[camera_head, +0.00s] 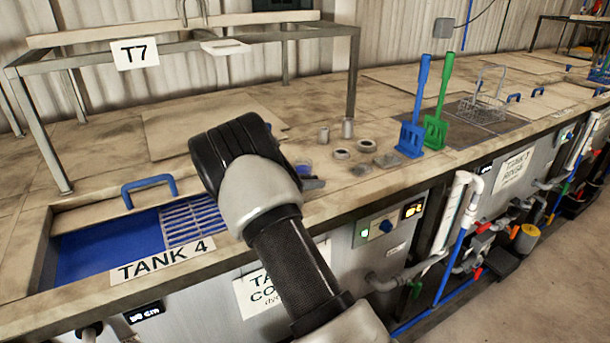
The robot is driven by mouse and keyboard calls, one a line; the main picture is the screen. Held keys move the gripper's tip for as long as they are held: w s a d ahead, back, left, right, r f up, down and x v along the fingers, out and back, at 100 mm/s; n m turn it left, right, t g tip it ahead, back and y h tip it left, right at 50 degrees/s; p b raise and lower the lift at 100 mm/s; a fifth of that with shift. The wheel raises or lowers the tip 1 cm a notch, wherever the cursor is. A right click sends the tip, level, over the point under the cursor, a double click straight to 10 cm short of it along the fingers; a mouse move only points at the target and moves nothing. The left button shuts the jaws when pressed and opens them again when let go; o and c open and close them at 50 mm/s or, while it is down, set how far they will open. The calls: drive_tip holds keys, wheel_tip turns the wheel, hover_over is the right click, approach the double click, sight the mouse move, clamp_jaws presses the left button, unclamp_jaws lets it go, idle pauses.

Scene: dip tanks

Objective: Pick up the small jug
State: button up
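My arm reaches over the counter, and its black and pale wrist hides the spot behind it. Only a dark bit of my gripper (313,184) shows at the right of the wrist, low over the counter. Its fingers are mostly hidden, so I cannot tell whether it is open or shut. A small bluish object (303,165) shows partly behind the wrist, close to the gripper; it may be the small jug, but I see too little to be sure. Two small grey metal cups (347,128) (323,135) stand upright farther back.
Small round parts (341,154) and a flat grey block (387,161) lie right of the gripper. A blue scoop (412,137) and a green scoop (435,130) stand farther right. The open blue tank (105,245) is at left. A metal frame (353,75) stands over the counter.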

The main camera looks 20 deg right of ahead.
drive_tip(key=shift+c, duration=0.2)
clamp_jaws()
